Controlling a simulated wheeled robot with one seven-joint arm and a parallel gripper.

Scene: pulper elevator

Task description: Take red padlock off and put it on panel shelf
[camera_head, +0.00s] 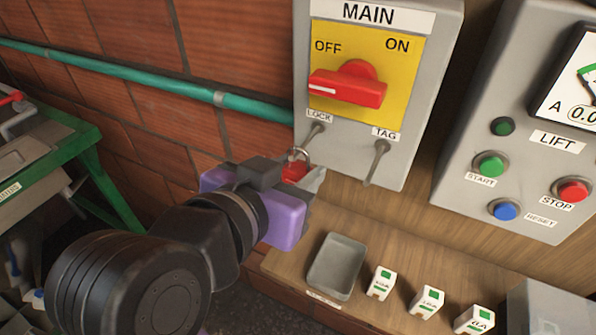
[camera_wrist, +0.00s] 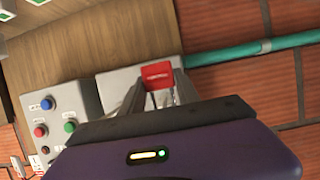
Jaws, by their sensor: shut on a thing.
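The red padlock (camera_head: 294,171) is between the fingers of my gripper (camera_head: 308,180), just below the LOCK peg (camera_head: 314,133) on the MAIN switch box. Its grey shackle is up near the peg; whether it still hangs on the peg, I cannot tell. In the wrist view the padlock's red body (camera_wrist: 158,75) shows between the two fingers of my gripper (camera_wrist: 157,88), which is shut on it. The panel shelf (camera_head: 395,290) is the wooden ledge below the boxes. The red MAIN switch handle (camera_head: 348,86) points to OFF.
A grey tray (camera_head: 336,267) stands on the shelf's left part. Several small white-and-green blocks (camera_head: 428,300) stand to its right, then a grey box (camera_head: 550,305). The empty TAG peg (camera_head: 377,162) juts out right of my gripper. A teal pipe (camera_head: 180,86) runs along the brick wall.

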